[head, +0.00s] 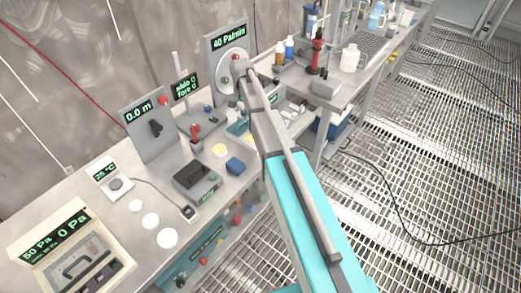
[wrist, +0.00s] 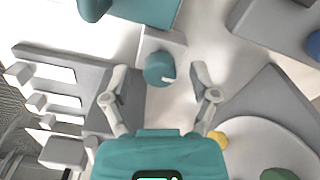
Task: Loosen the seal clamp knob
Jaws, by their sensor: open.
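A round teal knob (wrist: 158,69) with a short white mark sits on a grey block (wrist: 166,43) in the wrist view. It looks like the seal clamp knob, but no label on it is readable. My gripper (wrist: 159,75) is open, with one finger on each side of the knob. Gaps show between the knob and both fingers, and nothing is held. The height of the fingertips relative to the knob cannot be told. In the head view my arm covers this area, and I cannot make out the knob or fingertips there.
A panel reading 40 Pa/min (head: 228,42) with a round plate stands by my arm. A slotted grey rack (wrist: 60,75) lies left in the wrist view. The grated floor (head: 440,130) is right.

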